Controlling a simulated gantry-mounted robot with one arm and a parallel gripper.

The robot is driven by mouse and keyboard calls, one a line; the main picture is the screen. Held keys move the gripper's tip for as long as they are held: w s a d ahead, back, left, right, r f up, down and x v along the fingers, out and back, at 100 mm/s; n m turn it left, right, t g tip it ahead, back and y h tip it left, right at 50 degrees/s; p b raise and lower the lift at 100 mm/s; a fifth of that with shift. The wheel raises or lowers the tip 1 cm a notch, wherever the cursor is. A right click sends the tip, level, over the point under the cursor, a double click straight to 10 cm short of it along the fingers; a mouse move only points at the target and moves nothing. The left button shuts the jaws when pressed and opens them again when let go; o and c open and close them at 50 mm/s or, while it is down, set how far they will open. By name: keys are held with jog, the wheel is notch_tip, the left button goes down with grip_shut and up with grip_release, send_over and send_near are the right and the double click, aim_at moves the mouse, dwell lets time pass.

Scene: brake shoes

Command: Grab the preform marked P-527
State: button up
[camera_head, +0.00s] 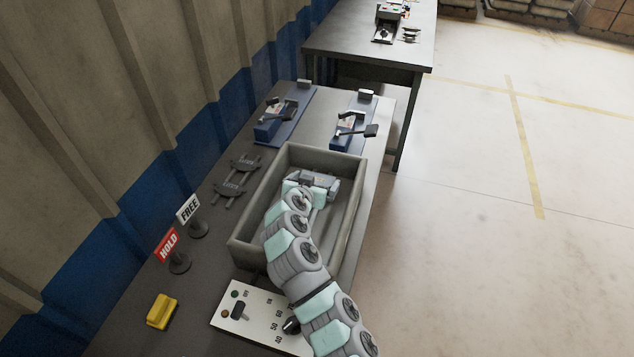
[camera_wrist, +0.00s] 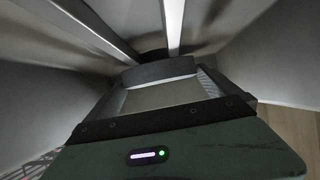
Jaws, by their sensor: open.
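My gripper (camera_head: 319,184) is open and down inside a grey open bin (camera_head: 241,247), near its far end. In the wrist view, the gripper's dark body fills the bottom and its jaws point up the picture. A dark slab (camera_wrist: 158,71) shows at the far end of the jaws; I cannot tell whether it is a preform or part of the gripper. No P-527 mark is readable in either view. Two dark curved pieces, one farther (camera_head: 246,161) and one nearer (camera_head: 230,187), lie on rails left of the bin. Their pale lettering is too small to read.
The bin walls stand close around my gripper. Two blue fixtures, left (camera_head: 281,119) and right (camera_head: 352,127), stand beyond the bin. A FREE sign (camera_head: 188,209), a red HOLD sign (camera_head: 168,245), a yellow block (camera_head: 161,311) and a white control panel (camera_head: 255,317) are nearer.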

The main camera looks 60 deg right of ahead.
jog(key=c, duration=1.2)
